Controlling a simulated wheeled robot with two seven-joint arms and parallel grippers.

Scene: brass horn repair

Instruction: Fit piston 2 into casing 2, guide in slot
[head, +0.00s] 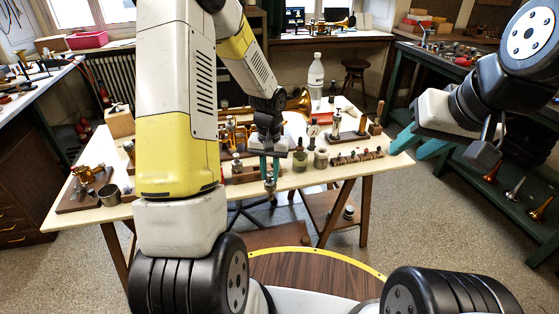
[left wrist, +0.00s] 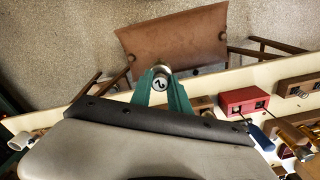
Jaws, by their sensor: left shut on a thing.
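My left gripper (head: 269,168) is shut on piston 2 (head: 270,185), held upright near the table's front edge. In the left wrist view the left gripper (left wrist: 161,95) has its green fingers on either side of piston 2 (left wrist: 160,83), whose round end shows a "2". The brass horn (head: 300,101) lies on the table behind the gripper, partly hidden by my left arm. Casing 2 and its slot cannot be made out. My right gripper (head: 422,143) is open and empty, to the right of the table and above the floor.
In the left wrist view a red block (left wrist: 244,100) lies right of the gripper.

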